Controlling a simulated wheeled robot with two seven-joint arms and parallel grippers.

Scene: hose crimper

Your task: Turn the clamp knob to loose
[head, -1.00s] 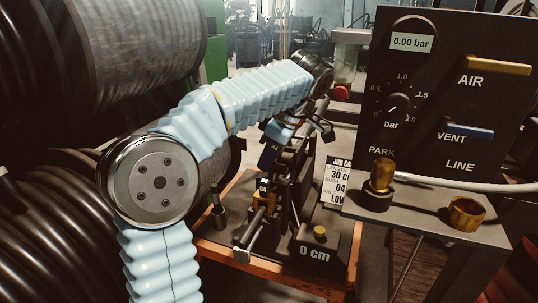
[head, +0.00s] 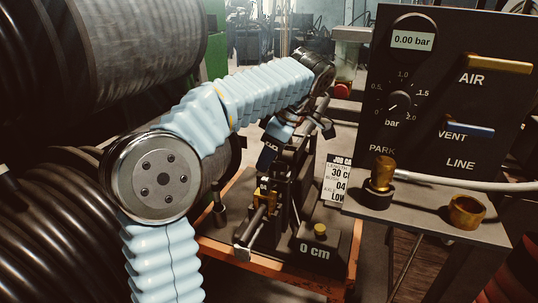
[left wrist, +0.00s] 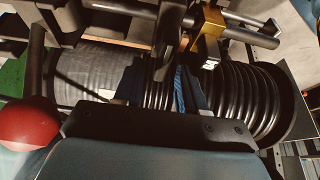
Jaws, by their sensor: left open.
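The crimper (head: 300,225) stands on an orange-edged bench, with a brass clamp block (head: 265,198) on its front rod. A grey T-shaped handle (head: 243,252) at the rod's near end looks like the clamp knob; no loose or tight mark is readable. My left gripper (head: 268,155), with blue fingers, is open above and behind the brass block, pointing down. In the left wrist view its fingers (left wrist: 180,88) are apart, with a dark upright part of the machine beyond them; contact cannot be told. The brass block also shows there (left wrist: 208,42). My right gripper is not in view.
Hose reels (head: 60,220) crowd the left. A gauge panel (head: 450,90) with AIR and VENT levers stands right, above a shelf with brass fittings (head: 466,212). A red ball (left wrist: 28,125) is close in the left wrist view.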

